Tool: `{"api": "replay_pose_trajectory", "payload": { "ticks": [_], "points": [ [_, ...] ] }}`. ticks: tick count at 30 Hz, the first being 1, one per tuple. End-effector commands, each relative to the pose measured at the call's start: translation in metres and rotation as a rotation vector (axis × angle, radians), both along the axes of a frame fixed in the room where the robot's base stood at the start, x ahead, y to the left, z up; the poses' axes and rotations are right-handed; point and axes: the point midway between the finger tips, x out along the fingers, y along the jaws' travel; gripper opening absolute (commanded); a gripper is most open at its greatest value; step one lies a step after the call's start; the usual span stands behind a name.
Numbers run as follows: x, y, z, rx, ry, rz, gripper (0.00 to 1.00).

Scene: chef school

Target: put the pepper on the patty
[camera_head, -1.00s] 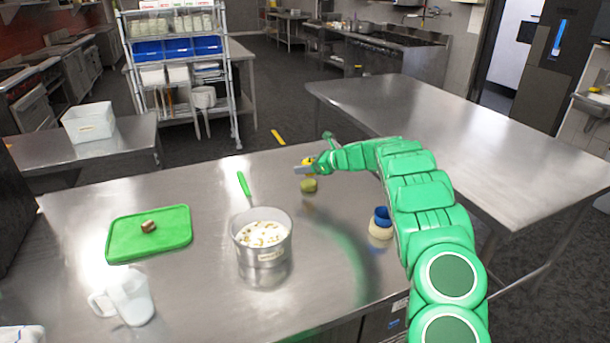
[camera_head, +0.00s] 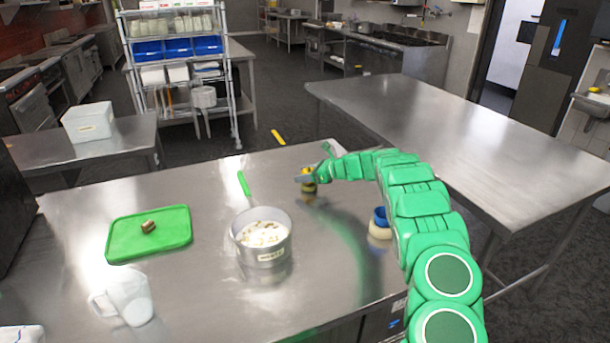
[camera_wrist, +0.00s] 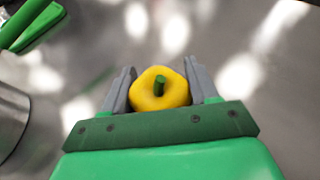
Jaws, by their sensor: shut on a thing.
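My gripper (camera_head: 305,177) is shut on the yellow pepper (camera_head: 308,170) over the far part of the steel table. In the wrist view the pepper (camera_wrist: 161,90) sits between the two grey fingers, its green stem facing the camera.
A steel pot (camera_head: 262,250) with a green handle stands left of my gripper. A green board (camera_head: 125,248) with a small brown piece (camera_head: 148,227) lies farther left. A blue-topped container (camera_head: 380,232) stands near my arm.

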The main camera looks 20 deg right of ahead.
Motion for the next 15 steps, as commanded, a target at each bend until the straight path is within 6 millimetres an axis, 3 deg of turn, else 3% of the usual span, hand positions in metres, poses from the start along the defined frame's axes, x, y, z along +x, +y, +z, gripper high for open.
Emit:
{"api": "replay_pose_trajectory", "payload": {
  "ticks": [3, 4, 8, 15],
  "points": [
    [-0.0001, -0.0001, -0.0026, 0.000, 0.000, 0.000, 0.28],
    [-0.0001, -0.0001, -0.0026, 0.000, 0.000, 0.000, 0.62],
    [0.0000, -0.0001, -0.0022, 0.000, 0.000, 0.000, 0.82],
    [0.0000, 0.0000, -0.0022, 0.000, 0.000, 0.000, 0.84]
  ]
}}
